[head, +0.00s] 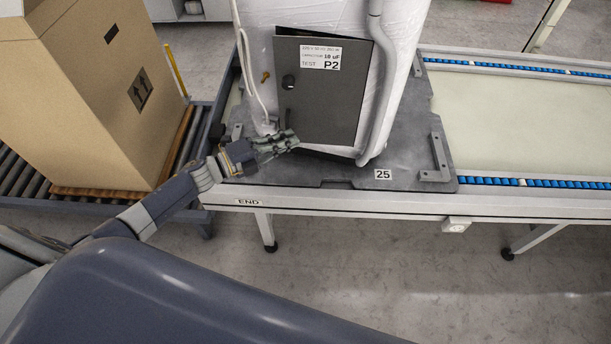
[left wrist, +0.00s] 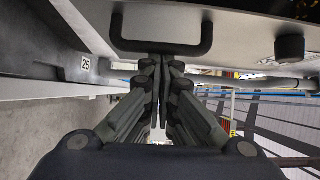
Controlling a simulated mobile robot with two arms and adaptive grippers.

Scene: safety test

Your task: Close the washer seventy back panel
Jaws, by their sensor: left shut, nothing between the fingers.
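The dark grey back panel (head: 325,100) is on the back of the white washer (head: 262,18) and carries a white label reading P2. A dark strip shows along its top and right edges, and it looks slightly ajar. A round black knob (head: 289,82) sits near its left edge. My left gripper (head: 294,141) is shut and empty at the panel's lower left. In the left wrist view, the shut fingers (left wrist: 161,62) point at a black U-shaped handle (left wrist: 160,49) on the panel. Whether they touch it I cannot tell. The knob also shows there (left wrist: 289,47). My right gripper is not in view.
The washer stands on a grey pallet plate (head: 410,150) marked 25, on a conveyor (head: 520,105) with blue rollers. A white hose and a grey pipe (head: 383,80) flank the panel. A large cardboard box (head: 75,100) stands on another roller conveyor at left.

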